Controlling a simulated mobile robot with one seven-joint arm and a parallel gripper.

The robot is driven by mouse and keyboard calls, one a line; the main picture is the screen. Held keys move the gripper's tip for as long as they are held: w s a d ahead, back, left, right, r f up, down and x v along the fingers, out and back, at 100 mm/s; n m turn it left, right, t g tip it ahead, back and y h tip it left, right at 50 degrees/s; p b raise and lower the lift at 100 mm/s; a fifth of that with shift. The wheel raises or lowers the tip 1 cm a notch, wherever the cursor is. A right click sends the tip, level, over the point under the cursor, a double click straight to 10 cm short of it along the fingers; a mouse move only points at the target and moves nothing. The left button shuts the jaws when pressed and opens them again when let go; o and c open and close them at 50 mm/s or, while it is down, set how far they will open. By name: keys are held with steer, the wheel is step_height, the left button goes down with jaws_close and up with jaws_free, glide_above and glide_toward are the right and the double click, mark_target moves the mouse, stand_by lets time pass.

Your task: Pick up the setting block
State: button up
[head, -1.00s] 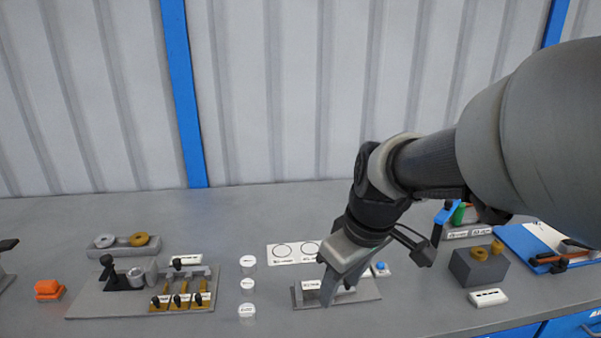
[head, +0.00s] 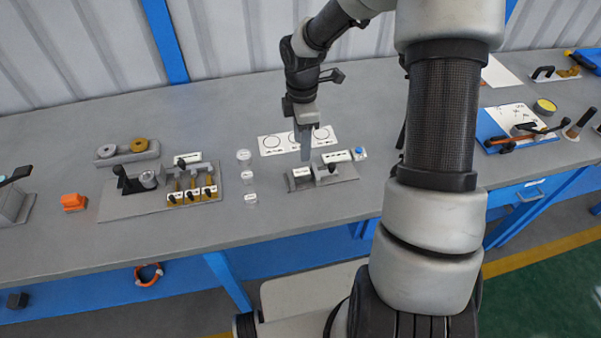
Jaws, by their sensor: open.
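No label is readable enough to tell which piece is the setting block. My gripper (head: 306,156) points down above the back edge of a small grey plate fixture (head: 345,172), which carries white labels and a dark upright part. The jaws are seen nearly edge-on, and nothing shows between them. An orange block (head: 74,202) sits on the bench at the left, well away from my gripper. A larger base plate (head: 122,208) at the left centre bears a black clamp, a grey cup and several brass pieces with black tops.
Several small clear-sided, white-topped containers (head: 244,157) stand between the fixtures. A white sheet with circles (head: 272,145) lies behind my gripper. A grey holder with two rings (head: 110,159) is at back left. My arm hides part of the bench at right, beside a blue clipboard (head: 488,134).

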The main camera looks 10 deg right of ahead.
mark_target(301, 171)
step_height(301, 171, down, 10)
steer(key=shift+f, duration=0.2)
jaws_close()
stand_by(0.4)
